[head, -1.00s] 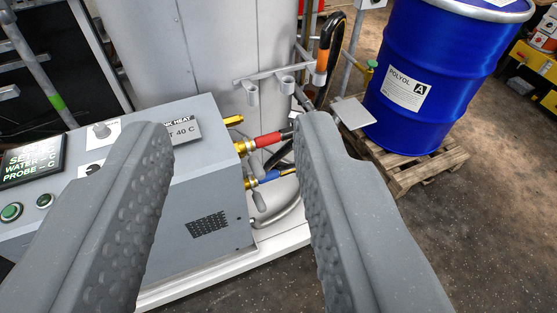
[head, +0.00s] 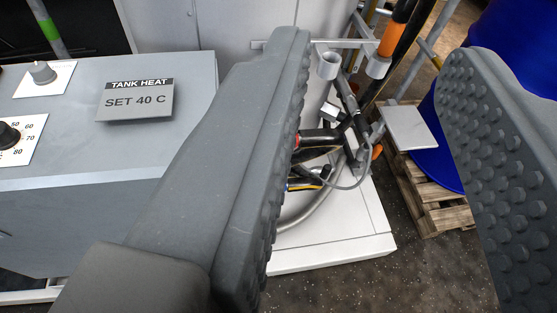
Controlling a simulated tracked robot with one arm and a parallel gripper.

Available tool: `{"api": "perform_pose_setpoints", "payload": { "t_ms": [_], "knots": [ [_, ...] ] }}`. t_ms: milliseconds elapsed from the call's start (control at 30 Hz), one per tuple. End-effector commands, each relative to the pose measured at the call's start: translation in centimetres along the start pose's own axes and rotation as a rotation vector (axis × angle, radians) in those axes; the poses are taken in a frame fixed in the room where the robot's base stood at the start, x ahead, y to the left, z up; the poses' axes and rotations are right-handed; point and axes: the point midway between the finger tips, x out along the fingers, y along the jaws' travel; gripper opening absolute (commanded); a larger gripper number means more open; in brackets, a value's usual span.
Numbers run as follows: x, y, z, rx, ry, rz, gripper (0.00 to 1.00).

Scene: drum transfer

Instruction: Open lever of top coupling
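My gripper (head: 378,75) is open and empty, with its two ribbed grey fingers wide apart. The left finger crosses the middle of the view and hides the right side of the grey tank heat box (head: 85,215). The top coupling and its lever are hidden behind that finger. Just right of the finger, a dark upper hose end with a red edge (head: 318,139) shows. Below it is a lower hose with a blue band (head: 300,186). Both hoses appear between the fingers, farther away than the fingertips.
A bracket with grey holder cups (head: 327,65) and an orange-banded hose (head: 397,32) stands behind. A flat grey plate (head: 407,128) sits right of it. A blue drum (head: 432,150) on a wooden pallet (head: 440,210) is partly behind the right finger. Dark floor (head: 370,285) is clear in front.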

Motion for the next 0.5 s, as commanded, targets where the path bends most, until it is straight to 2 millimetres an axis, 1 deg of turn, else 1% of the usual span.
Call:
{"api": "perform_pose_setpoints", "payload": {
  "t_ms": [33,67,100,200,333,400,500],
  "knots": [
    [1.9,0.1,2.2,-0.004,-0.006,-0.011,0.36],
    [2.8,0.0,3.3,-0.009,-0.001,-0.018,0.36],
    [3.8,0.0,4.7,-0.011,0.005,-0.030,0.36],
    [6.2,-0.5,8.7,-0.010,0.017,-0.067,0.36],
    [8.5,-1.4,14.0,0.005,0.034,-0.123,0.36],
    [9.3,-1.9,16.9,0.021,0.045,-0.156,0.36],
    [10.0,-3.0,21.1,0.055,0.057,-0.207,0.36]
  ]
}}
